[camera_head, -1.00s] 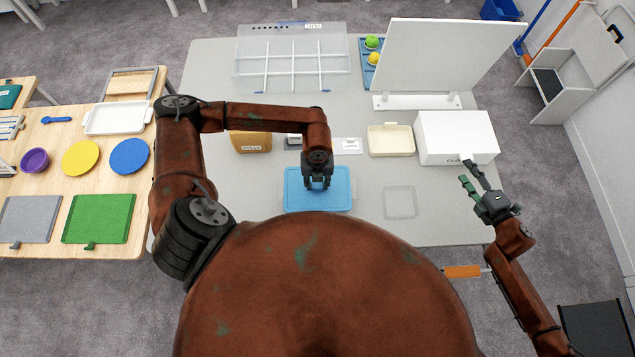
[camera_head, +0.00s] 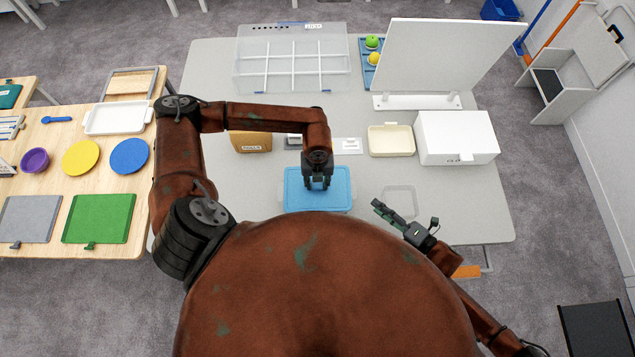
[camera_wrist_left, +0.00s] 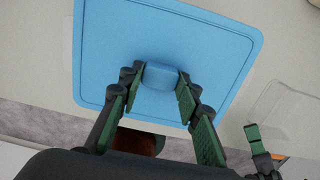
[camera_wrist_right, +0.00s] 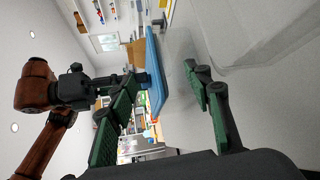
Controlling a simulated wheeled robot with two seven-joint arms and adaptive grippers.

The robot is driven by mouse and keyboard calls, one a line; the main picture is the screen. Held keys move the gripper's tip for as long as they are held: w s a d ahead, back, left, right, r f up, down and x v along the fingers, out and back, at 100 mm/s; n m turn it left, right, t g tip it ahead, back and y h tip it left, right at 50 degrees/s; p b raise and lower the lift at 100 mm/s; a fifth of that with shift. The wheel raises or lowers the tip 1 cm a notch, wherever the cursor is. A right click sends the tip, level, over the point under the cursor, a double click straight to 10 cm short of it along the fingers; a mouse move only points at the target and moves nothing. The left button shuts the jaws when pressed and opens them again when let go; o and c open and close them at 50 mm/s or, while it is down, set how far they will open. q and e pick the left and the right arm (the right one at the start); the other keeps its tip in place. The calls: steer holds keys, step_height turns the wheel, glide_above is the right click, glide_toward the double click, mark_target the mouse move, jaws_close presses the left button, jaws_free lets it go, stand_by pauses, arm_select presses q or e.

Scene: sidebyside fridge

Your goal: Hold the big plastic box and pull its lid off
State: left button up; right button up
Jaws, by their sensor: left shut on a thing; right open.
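The big plastic box (camera_wrist_right: 181,45) is clear and stands at the table's near edge under a flat blue lid (camera_head: 292,190). The lid and its raised blue knob (camera_wrist_left: 160,77) show in the left wrist view. My left gripper (camera_head: 318,184) points down from above and is shut on the knob. The lid sits on the box, with no clear gap visible. My right gripper (camera_head: 407,214) is open and empty, to the right of the box and apart from it. In the right wrist view the lid's edge (camera_wrist_right: 156,75) shows beyond its open fingers.
A small clear container (camera_head: 400,194) lies right of the box, close to my right gripper. Behind are a cream tray (camera_head: 391,141), a white box (camera_head: 456,138) and a brown box (camera_head: 251,142). A side table (camera_head: 50,180) stands left.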

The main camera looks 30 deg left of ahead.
mark_target(356, 192)
steer(key=x, duration=1.1)
jaws_close()
stand_by(0.6)
stand_by(0.8)
jaws_free()
